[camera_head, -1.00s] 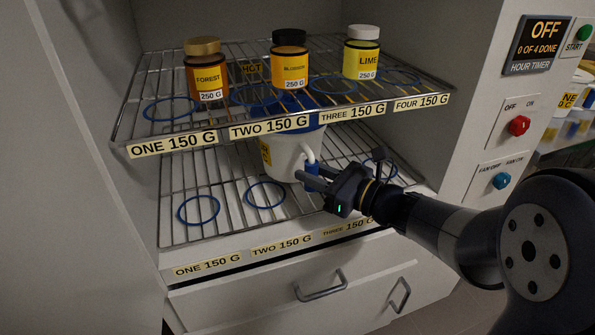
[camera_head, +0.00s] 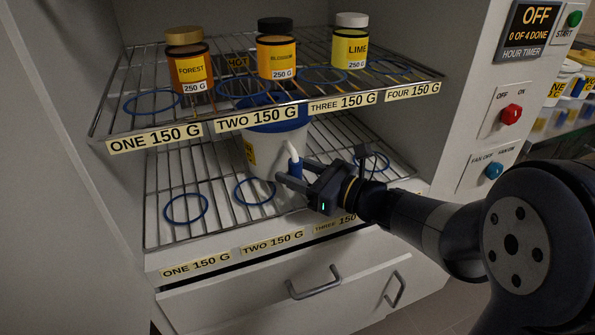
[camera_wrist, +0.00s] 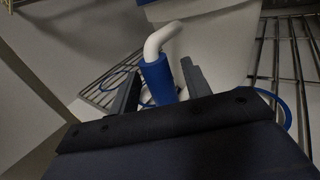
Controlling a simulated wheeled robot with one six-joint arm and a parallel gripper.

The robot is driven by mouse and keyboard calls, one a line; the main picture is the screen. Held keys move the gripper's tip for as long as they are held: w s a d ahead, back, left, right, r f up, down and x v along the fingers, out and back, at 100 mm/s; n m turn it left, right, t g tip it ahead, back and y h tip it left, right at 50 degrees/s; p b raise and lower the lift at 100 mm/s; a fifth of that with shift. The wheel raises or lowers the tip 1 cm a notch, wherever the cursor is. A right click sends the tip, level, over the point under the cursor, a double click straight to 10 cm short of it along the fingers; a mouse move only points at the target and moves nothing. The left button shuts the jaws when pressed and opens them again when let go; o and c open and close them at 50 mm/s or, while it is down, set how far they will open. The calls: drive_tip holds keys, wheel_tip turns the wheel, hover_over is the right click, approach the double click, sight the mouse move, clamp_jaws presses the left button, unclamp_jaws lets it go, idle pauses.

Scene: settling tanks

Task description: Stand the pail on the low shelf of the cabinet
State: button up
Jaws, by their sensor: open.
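The pail (camera_head: 272,150), white with a blue upper rim and a yellow label, stands upright on the cabinet's low wire shelf (camera_head: 222,232), under the upper shelf. It also shows in the wrist view (camera_wrist: 215,45). Its white handle with a blue grip (camera_head: 295,168) faces my gripper (camera_head: 295,174). My gripper is open at the handle. In the wrist view the blue grip (camera_wrist: 158,80) lies between the two fingers; I cannot tell whether they touch it. The upper shelf hides part of the pail's top.
The upper shelf (camera_head: 350,100) holds a FOREST jar (camera_head: 190,70), a BLOSSOM jar (camera_head: 277,55) and a LIME jar (camera_head: 350,50) close above my gripper. Blue rings (camera_head: 186,209) mark the shelves. Free low-shelf room lies left of the pail. A control panel (camera_head: 505,115) stands right.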

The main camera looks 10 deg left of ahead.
drive_tip(key=shift+r, duration=0.25)
drive_tip(key=p+v, duration=0.2)
drive_tip(key=v, duration=1)
drive_tip(key=shift+f, duration=0.1)
